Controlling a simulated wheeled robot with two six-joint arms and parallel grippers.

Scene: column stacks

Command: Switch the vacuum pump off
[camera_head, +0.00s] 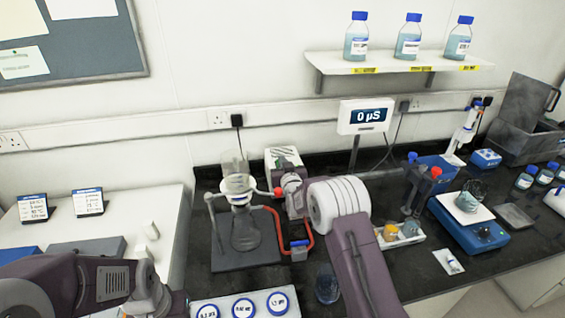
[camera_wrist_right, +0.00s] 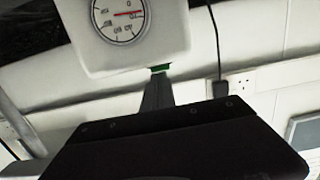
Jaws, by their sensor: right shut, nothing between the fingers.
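The vacuum pump (camera_head: 284,155) is a pale box at the back of the black bench, partly hidden behind my right gripper (camera_head: 285,190). In the right wrist view the pump body (camera_wrist_right: 170,30) fills the top, with a round white gauge (camera_wrist_right: 120,18) and red needle. A small green part (camera_wrist_right: 160,69) shows at its lower edge, right at the tips of my right gripper (camera_wrist_right: 158,82). The gripper is shut and empty; I cannot tell whether it touches the green part. My left arm shows at lower left, but its fingers are not in view.
A filter flask (camera_head: 243,225) with red tubing (camera_head: 309,238) stands left of my right arm. A display (camera_head: 365,116) reading 0 µS stands behind. A blue balance (camera_head: 470,228) and small bottles are on the right. Above, a shelf (camera_head: 400,63) holds three bottles.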

